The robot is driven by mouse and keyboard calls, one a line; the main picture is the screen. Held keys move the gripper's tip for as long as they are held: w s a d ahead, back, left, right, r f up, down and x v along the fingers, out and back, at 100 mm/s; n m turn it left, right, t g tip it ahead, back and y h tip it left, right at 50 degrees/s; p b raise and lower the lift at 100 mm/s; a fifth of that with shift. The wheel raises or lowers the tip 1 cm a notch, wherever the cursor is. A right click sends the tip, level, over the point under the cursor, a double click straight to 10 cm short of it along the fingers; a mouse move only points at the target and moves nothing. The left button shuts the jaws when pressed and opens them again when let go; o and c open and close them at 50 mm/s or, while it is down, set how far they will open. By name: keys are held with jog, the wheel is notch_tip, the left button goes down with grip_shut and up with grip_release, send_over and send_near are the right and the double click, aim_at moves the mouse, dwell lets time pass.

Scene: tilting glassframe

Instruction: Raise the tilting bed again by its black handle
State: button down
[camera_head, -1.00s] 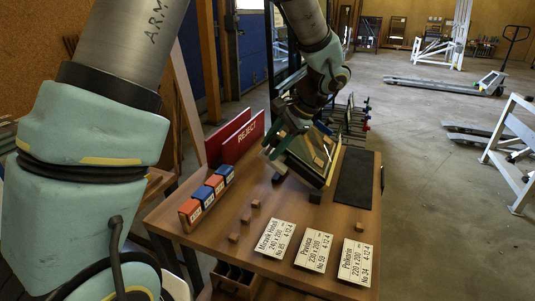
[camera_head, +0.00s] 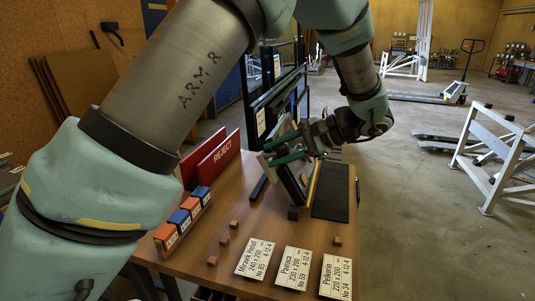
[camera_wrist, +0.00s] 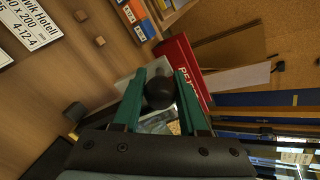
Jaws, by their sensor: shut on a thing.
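The tilting bed (camera_head: 291,184) stands steeply tilted over the table, a dark-edged panel with a pale strip along its right side. My gripper (camera_head: 272,151), with green fingers, reaches it from the upper right. In the wrist view, my gripper (camera_wrist: 160,76) is shut on the round black handle (camera_wrist: 160,93), which sits between the two fingers. The bed's pale surface is partly hidden behind the fingers there. In the head view the handle is hidden by the fingers.
The wooden table (camera_head: 222,258) carries white label cards (camera_head: 294,268), small brown blocks, red and blue boxes (camera_head: 180,217) and a dark mat (camera_head: 331,192). Red REJECT boards (camera_head: 219,158) stand left of the bed. A dark rack (camera_head: 276,90) stands behind.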

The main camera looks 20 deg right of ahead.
jog(key=shift+s+d+r+t+y, duration=0.15)
jog(key=shift+s+d+r+y, duration=0.1)
jog(key=shift+s+d, duration=0.2)
jog(key=shift+s+d+r+t+y, duration=0.15)
jog(key=shift+s+d+y, duration=0.15)
jog(key=shift+d, duration=0.25)
jog(key=s+d+p, duration=0.1)
jog(key=s+d, duration=0.1)
jog(key=d, duration=0.1)
jog(key=shift+s, duration=0.2)
jog(key=shift+r, duration=0.15)
jog(key=c, duration=0.8)
grip_release()
jog(key=o, duration=0.3)
jog(key=shift+o, duration=0.2)
jog(key=b+v, duration=0.2)
jog(key=v, duration=0.8)
jog(key=shift+s+d, duration=0.2)
jog(key=shift+s, duration=0.15)
